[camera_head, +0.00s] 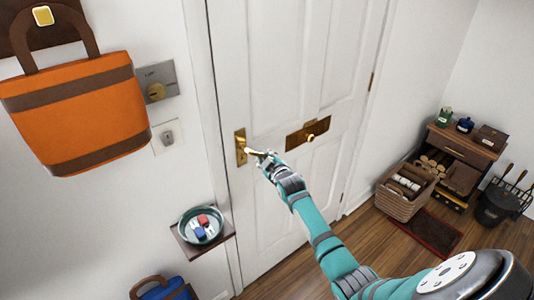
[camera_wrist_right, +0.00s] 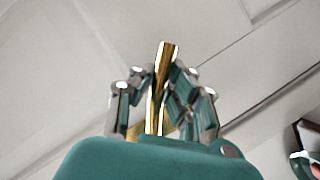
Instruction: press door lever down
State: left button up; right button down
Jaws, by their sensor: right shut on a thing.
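A brass door lever (camera_head: 252,151) sits on a brass plate (camera_head: 240,148) at the left side of the white panelled door (camera_head: 290,75). It looks close to level, tilting slightly down to the right in the head view. My right gripper (camera_head: 266,158) is at the lever's free end. In the right wrist view, the gold lever (camera_wrist_right: 166,65) stands between the two metal fingers of my right gripper (camera_wrist_right: 162,98), which is shut on it. The fingers hide part of the lever. My left gripper is not in view.
Left of the door, a small wall shelf (camera_head: 190,252) holds a round dish (camera_head: 183,222). An orange bag (camera_head: 75,110) hangs above. A basket (camera_head: 398,206) and small cabinet (camera_head: 462,150) stand at right.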

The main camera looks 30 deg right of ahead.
jog(key=shift+s+a+f, duration=0.1)
jog(key=shift+a+f, duration=0.1)
jog(key=shift+f, duration=0.1)
jog(key=c, duration=1.4)
grip_release()
jog(key=shift+o, duration=0.7)
jog(key=shift+r, duration=0.15)
jog(key=v, duration=1.1)
jog(key=shift+s, duration=0.35)
jog(key=shift+r, duration=0.1)
